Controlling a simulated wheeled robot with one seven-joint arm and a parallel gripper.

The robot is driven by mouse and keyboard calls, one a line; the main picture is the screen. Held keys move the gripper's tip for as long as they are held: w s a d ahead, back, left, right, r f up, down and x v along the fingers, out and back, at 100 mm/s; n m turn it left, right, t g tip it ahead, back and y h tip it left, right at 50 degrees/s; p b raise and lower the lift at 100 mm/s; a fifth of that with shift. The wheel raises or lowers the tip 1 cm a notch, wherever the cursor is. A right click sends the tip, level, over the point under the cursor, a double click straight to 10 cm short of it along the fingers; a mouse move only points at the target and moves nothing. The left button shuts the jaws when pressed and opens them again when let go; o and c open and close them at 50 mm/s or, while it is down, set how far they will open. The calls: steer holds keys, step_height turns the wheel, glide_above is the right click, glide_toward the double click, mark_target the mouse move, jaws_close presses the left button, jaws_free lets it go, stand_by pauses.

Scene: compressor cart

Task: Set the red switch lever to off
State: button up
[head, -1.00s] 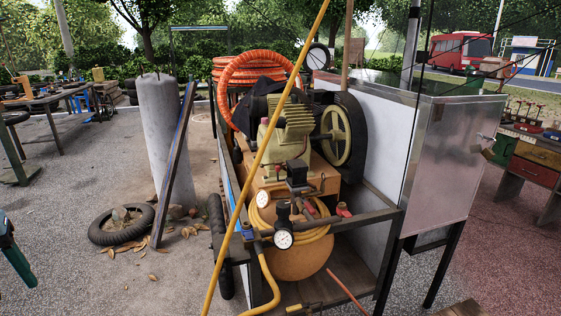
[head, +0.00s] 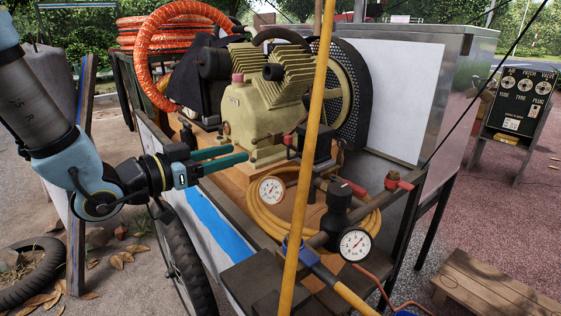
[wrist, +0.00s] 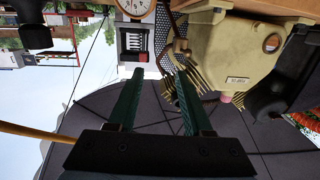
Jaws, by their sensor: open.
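The compressor's black switch box (head: 317,147) stands at the front of the cart, right of the pump. A small red lever (head: 290,142) shows at its left side. It is partly hidden by the yellow pole and its exact setting is too small to read. My gripper (head: 241,154) is left of the lever, apart from it, beside the cream pump block, with its two green fingers pointing right. In the wrist view my gripper (wrist: 156,74) shows its fingers spread with nothing between them.
A yellow pole (head: 309,130) stands slantwise in front of the switch box. Other red handles (head: 400,183) sit on the pipework at the right. Gauges (head: 355,244), a yellow hose and the cart's front rail surround the box. The pump (head: 258,120) is close to my fingers.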

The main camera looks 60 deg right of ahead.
mark_target(285, 139)
steer(key=shift+m+g, duration=0.5)
steer(key=shift+g, duration=0.4)
steer(key=x, duration=0.4)
steer(key=s+x, duration=0.1)
steer(key=x, duration=0.3)
steer(key=s+r+x, duration=0.1)
steer(key=x, duration=0.3)
steer(key=shift+a+p, duration=0.35)
steer(key=shift+p, duration=0.05)
steer(key=shift+c, duration=0.3)
jaws_close()
